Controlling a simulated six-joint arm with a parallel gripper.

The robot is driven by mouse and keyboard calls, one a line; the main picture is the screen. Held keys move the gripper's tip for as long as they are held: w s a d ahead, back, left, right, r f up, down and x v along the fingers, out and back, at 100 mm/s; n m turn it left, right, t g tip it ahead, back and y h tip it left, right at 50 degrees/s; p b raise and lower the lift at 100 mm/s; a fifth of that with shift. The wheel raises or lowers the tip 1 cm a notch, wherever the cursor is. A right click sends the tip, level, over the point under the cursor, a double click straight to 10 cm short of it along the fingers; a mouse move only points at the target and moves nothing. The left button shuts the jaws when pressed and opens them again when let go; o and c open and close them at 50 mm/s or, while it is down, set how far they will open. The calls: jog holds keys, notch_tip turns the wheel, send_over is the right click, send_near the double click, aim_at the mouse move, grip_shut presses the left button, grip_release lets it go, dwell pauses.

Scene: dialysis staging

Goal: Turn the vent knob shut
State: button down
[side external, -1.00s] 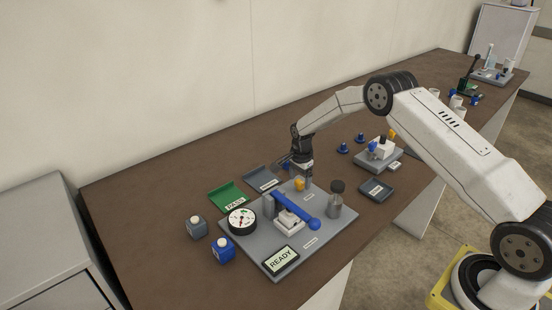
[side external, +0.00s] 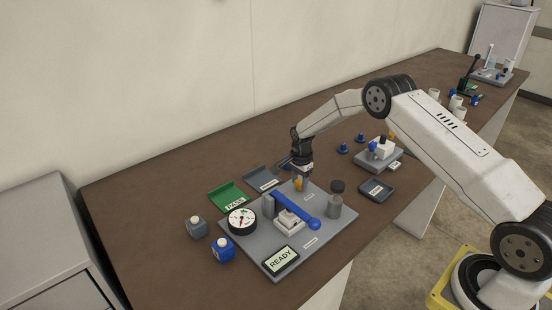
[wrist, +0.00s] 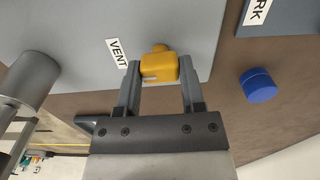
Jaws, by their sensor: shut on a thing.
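The vent knob (wrist: 160,68) is yellow-orange and sits on the grey fixture plate (wrist: 75,22) beside a white VENT label (wrist: 117,53). In the side view, the knob (side external: 298,185) is partly hidden by my fingers near the plate's back edge. My gripper (wrist: 159,72) has one finger on each side of the knob and is shut on it. In the side view, my gripper (side external: 302,181) points down at the knob.
On the plate (side external: 340,219) stand a blue-handled lever (side external: 296,207), a round gauge (side external: 241,220), a grey cylinder (side external: 335,203) and a READY display (side external: 280,261). Green PASS (side external: 225,197) and grey (side external: 261,180) trays lie behind. Blue (side external: 223,249) and grey (side external: 197,227) blocks are left.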

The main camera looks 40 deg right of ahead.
aim_at(300, 181)
jog(key=n, duration=0.4)
jog(key=shift+n, duration=0.3)
jog(key=n, duration=0.4)
jog(key=shift+n, duration=0.3)
jog(key=n, duration=0.8)
jog(key=shift+n, duration=0.3)
jog(key=shift+c, duration=1)
grip_release()
jog(key=shift+r, duration=0.1)
jog(key=shift+r, duration=3.85)
